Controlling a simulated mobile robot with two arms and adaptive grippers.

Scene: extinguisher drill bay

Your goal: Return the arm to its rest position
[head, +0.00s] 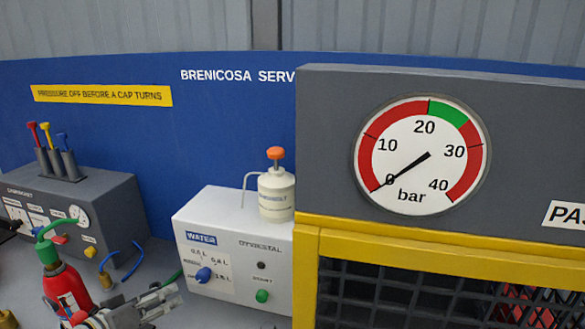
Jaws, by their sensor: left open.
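My left gripper (168,298) is at the bottom of the head view, left of centre. Its fingers point right and slightly up, toward the white water unit, and are apart from it. The gripper is open and I see nothing between its fingers. The arm behind it is mostly cut off by the lower edge. A red extinguisher (68,287) with a green top stands just left of the gripper, partly covered by it at the bottom. My right gripper is not in view.
The white water unit (205,275) has a blue knob and a green button; a cream bottle (277,193) with an orange top stands on it. A grey box (110,205) with coloured levers stands left. A large gauge (421,155) near 0 bar tops a yellow-framed cage (400,246) at right.

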